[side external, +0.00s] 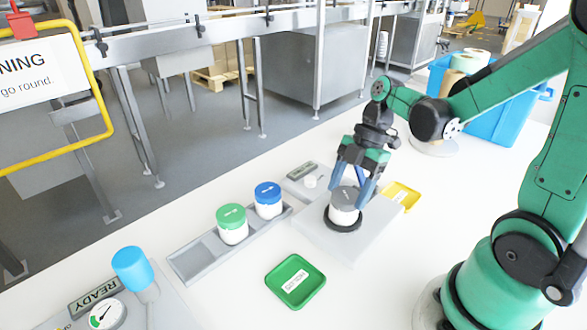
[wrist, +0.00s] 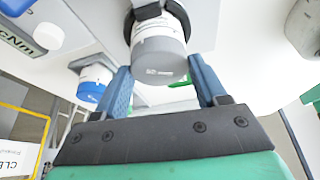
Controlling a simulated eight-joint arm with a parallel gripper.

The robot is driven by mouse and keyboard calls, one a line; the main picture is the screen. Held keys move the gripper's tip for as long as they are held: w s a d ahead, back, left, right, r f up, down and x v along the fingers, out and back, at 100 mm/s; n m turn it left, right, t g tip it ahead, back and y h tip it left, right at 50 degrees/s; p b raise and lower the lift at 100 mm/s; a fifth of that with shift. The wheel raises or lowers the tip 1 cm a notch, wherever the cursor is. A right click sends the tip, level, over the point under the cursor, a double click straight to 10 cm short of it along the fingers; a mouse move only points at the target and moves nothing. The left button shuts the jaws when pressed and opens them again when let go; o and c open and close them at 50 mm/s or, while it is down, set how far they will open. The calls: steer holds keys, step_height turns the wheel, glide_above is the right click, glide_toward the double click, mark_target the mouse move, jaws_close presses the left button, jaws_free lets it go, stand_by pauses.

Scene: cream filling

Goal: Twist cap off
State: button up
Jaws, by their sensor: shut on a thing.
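A white jar (side external: 341,215) with a grey cap (side external: 344,194) stands upright in a black ring holder (side external: 330,222) on a raised light-grey block (side external: 320,238). My gripper (side external: 348,205) points down over it, with one blue finger on each side of the grey cap, shut on it. In the wrist view the gripper (wrist: 160,66) has its fingers flanking the grey cap (wrist: 160,68), with the jar (wrist: 160,20) and black ring beyond. The cap sits on the jar; any gap between them cannot be told.
A grey rack (side external: 195,264) holds a green-capped jar (side external: 232,224) and a blue-capped jar (side external: 268,200). A green tray (side external: 312,281) lies in front and a yellow tray (side external: 411,197) behind right. A blue-topped post (side external: 132,268), gauge (side external: 105,315) and READY sign (side external: 95,297) stand front left.

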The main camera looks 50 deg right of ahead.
steer(key=n+g, duration=0.1)
steer(key=n, duration=0.3)
steer(key=shift+n+g, duration=0.4)
steer(key=o, duration=1.2)
steer(key=shift+w, duration=0.1)
steer(key=m+t, duration=0.1)
steer(key=m, duration=0.4)
steer(key=shift+s+t, duration=0.2)
steer(key=shift+t, duration=0.2)
steer(key=shift+m, duration=0.4)
steer(key=shift+t, duration=0.3)
